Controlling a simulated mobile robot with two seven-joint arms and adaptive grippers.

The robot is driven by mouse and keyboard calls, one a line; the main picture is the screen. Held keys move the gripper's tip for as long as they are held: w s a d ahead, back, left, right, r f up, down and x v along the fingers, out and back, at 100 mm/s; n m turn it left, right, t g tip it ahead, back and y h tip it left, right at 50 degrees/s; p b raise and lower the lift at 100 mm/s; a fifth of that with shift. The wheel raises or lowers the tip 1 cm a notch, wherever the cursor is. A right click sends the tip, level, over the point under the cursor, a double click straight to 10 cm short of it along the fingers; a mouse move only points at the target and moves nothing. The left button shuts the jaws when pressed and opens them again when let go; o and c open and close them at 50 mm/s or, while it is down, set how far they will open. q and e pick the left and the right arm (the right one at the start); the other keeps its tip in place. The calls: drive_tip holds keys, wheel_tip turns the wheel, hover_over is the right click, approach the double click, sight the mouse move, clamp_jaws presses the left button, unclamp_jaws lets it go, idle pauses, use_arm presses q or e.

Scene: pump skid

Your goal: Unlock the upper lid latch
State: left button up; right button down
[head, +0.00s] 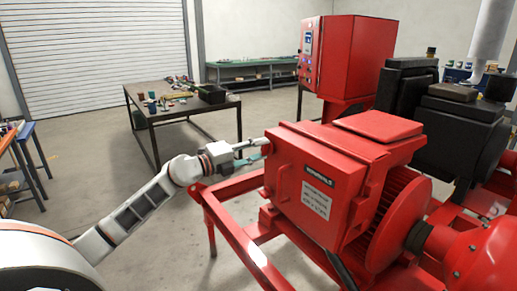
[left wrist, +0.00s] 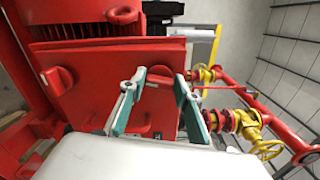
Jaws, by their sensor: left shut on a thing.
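The red pump-skid box (head: 315,190) stands right of centre in the head view, with its lid on the side towards my arm. My left gripper (head: 263,149) is at the upper part of that lid. In the left wrist view, the two teal-edged fingers of the gripper (left wrist: 159,84) are closed around a red latch knob (left wrist: 158,77), the upper lid latch. A second red knob (left wrist: 57,77) sits on the lid (left wrist: 100,85) to the left in that view, clear of the fingers. The held latch is mostly hidden in the head view. My right gripper is not in view.
Red frame rails (head: 245,245) run below the box. A red control cabinet (head: 340,55) stands behind it. A dark worktable (head: 165,112) with tools is at the back left. Yellow valves (left wrist: 248,122) and red pipes show in the left wrist view. Open floor lies left of the skid.

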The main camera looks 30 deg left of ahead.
use_arm(q)
drive_tip(key=shift+f+n, duration=0.1)
drive_tip(key=shift+n, duration=1)
drive_tip(key=o, duration=1.1)
drive_tip(key=shift+w+d, duration=0.1)
drive_tip(key=shift+o, duration=0.2)
drive_tip(key=v, duration=1.2)
